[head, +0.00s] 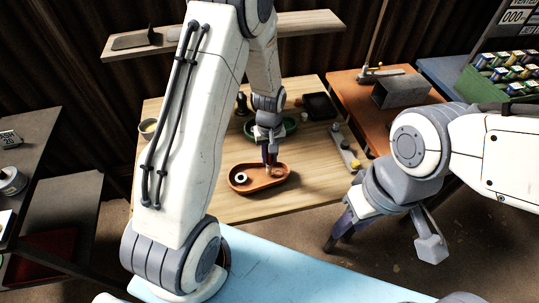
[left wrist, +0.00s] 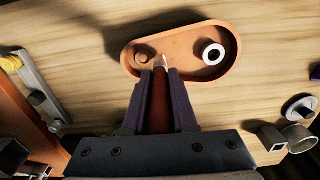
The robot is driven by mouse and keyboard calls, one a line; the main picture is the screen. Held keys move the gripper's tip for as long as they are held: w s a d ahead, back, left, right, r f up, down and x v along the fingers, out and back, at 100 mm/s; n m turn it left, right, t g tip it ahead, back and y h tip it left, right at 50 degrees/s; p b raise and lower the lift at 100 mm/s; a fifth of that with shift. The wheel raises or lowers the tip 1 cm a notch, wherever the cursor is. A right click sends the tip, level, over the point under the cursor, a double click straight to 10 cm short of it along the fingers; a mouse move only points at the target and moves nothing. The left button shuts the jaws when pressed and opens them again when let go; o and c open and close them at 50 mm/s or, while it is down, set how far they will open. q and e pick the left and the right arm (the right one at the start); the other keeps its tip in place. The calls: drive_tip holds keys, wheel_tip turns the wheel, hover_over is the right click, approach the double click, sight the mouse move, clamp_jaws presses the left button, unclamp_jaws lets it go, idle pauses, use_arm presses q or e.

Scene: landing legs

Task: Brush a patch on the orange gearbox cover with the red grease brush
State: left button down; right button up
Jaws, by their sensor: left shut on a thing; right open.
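The orange gearbox cover (head: 244,187) looks like a shallow oval piece with a raised rim, lying on the wooden table. A white ring (left wrist: 213,54) and a small round orange boss (left wrist: 145,55) sit inside its rim. My left gripper (head: 270,163) is over the right part of the cover in the head view. It is shut on the red grease brush (left wrist: 160,100), whose pale tip points at the cover near the boss. I cannot tell whether the tip touches. My right gripper (head: 340,236) is open and empty, low over the floor, right of the table.
A green round tray (head: 291,126), a dark box (head: 319,106) and a grey bar with knobs (head: 345,146) stand on the table (head: 220,212). A small cup (head: 148,126) is at its left. An orange-brown bench (head: 350,88) adjoins at right. The table's front is clear.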

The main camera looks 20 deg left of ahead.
use_arm(q)
drive_tip(key=shift+f+b, duration=0.4)
drive_tip(key=shift+f, duration=0.15)
idle(0.4)
drive_tip(key=shift+a, duration=0.1)
drive_tip(key=shift+s+a, duration=0.55)
drive_tip(key=shift+a, duration=0.25)
drive_tip(key=shift+s+a, duration=0.55)
drive_tip(key=shift+a, duration=0.25)
drive_tip(key=shift+s+a, duration=0.2)
drive_tip(key=shift+a, duration=0.1)
drive_tip(key=shift+w+d, duration=0.1)
drive_tip(key=shift+w+d+p, duration=0.2)
drive_tip(key=shift+w+d, duration=0.3)
drive_tip(key=shift+d, duration=0.3)
drive_tip(key=shift+w+d+p, duration=0.15)
drive_tip(key=shift+w+d, duration=0.35)
drive_tip(key=shift+d, duration=0.35)
